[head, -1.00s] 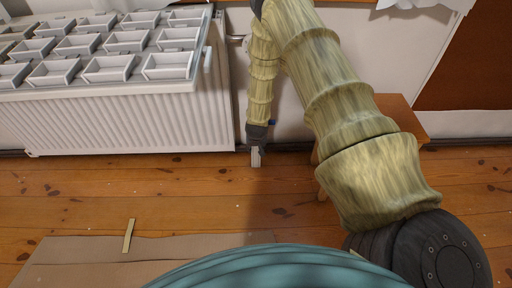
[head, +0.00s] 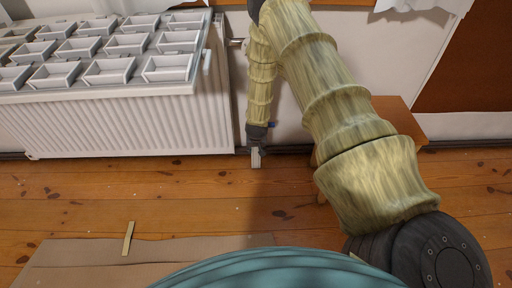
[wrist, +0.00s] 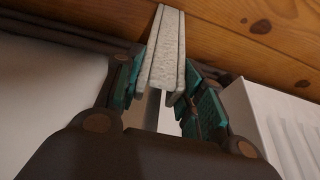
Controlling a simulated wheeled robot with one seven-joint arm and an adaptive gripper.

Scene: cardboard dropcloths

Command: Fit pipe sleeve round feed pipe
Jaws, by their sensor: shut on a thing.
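The pipe sleeve (wrist: 168,52) is a pale grey, speckled channel with raised long edges. My gripper (wrist: 160,84) is shut on it in the wrist view, with a teal-padded finger on each side. In the head view the sleeve (head: 256,159) is a small pale upright piece below my gripper (head: 256,147), low near the wall, right of the radiator. I cannot make out the feed pipe for certain. A pale strip shows between the fingers below the sleeve in the wrist view, but I cannot tell what it is.
A white radiator (head: 130,125) stands left of my gripper, with several white trays (head: 108,70) above it. A wooden stool (head: 398,112) is at the right, partly behind my arm. A cardboard sheet (head: 75,262) with a thin strip (head: 128,238) lies on the plank floor.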

